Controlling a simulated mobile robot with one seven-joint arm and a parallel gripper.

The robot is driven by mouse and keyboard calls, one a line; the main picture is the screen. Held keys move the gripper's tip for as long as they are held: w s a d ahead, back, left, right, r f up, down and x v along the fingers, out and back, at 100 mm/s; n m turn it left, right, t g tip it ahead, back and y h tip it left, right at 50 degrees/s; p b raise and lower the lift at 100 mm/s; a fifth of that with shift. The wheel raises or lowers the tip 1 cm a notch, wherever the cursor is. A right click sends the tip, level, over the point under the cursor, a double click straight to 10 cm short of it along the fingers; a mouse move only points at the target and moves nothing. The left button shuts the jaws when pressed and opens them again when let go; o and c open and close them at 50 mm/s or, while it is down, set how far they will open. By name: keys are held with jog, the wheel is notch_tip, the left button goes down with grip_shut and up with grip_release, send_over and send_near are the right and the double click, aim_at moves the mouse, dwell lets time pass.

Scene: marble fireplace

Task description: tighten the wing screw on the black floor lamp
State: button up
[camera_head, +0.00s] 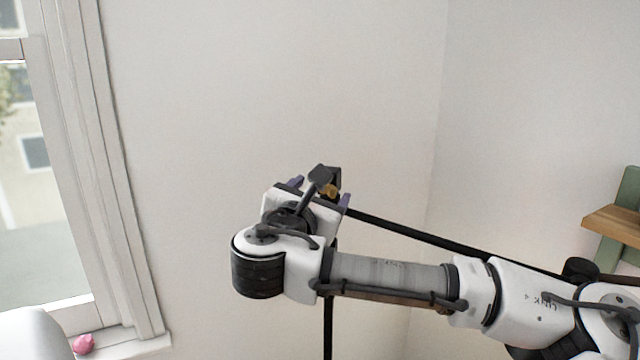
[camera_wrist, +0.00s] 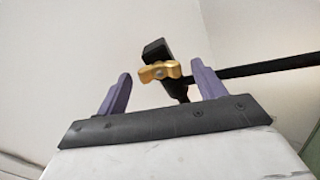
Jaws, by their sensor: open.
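The wing screw (camera_wrist: 160,71) is brass-coloured and sits on the black joint of the floor lamp (camera_wrist: 155,48). In the wrist view it lies between my open purple fingers, closer to the right one, with a gap to the left one. My gripper (camera_wrist: 160,90) is open and holds nothing. Whether a finger touches the screw I cannot tell.
A window with a white frame (camera_head: 125,190) is at the left. A pink object (camera_head: 83,344) lies on its sill (camera_head: 135,347). A green and wooden shelf (camera_head: 612,222) is at the right edge. The wall (camera_head: 270,80) behind is bare.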

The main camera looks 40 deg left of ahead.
jog(key=shift+w+a, duration=0.1)
jog(key=shift+w, duration=0.2)
jog(key=c, duration=1)
